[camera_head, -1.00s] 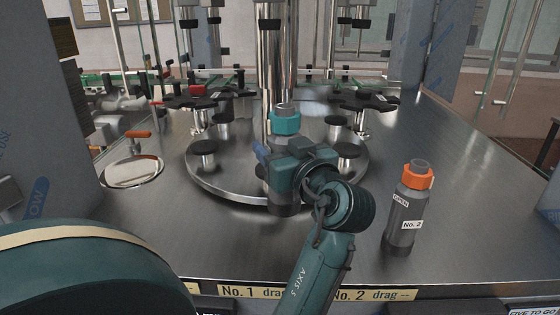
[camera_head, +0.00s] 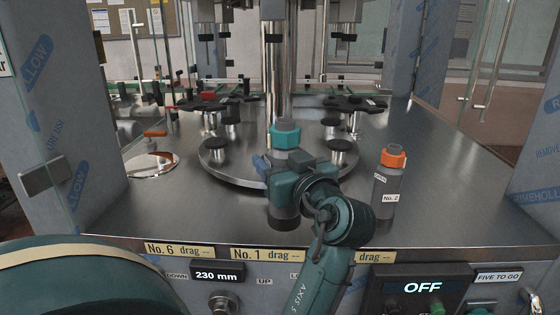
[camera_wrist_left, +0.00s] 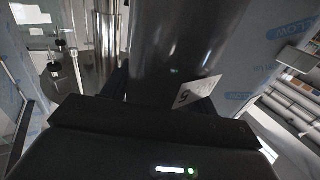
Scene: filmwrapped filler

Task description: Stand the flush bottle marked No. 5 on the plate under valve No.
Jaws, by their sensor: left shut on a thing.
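A dark grey bottle with a teal cap (camera_head: 286,135) is held upright by my left gripper (camera_head: 288,178) in the head view. It is in front of the round turntable (camera_head: 222,176); I cannot tell whether its base touches the steel top. In the left wrist view the bottle body (camera_wrist_left: 185,45) rises between the fingers, with a white label (camera_wrist_left: 197,93) whose tilted figure looks like 5. The turntable carries several round plates with black tops, such as the left front one (camera_head: 216,144). Valve numbers are not readable. My right gripper is out of view.
A grey bottle with an orange cap, marked No. 2 (camera_head: 387,187), stands at right on the steel top (camera_head: 440,200). A round metal lid (camera_head: 150,165) with an orange handle lies at left. Yellow drag labels (camera_head: 267,254) line the front edge above a control panel reading OFF.

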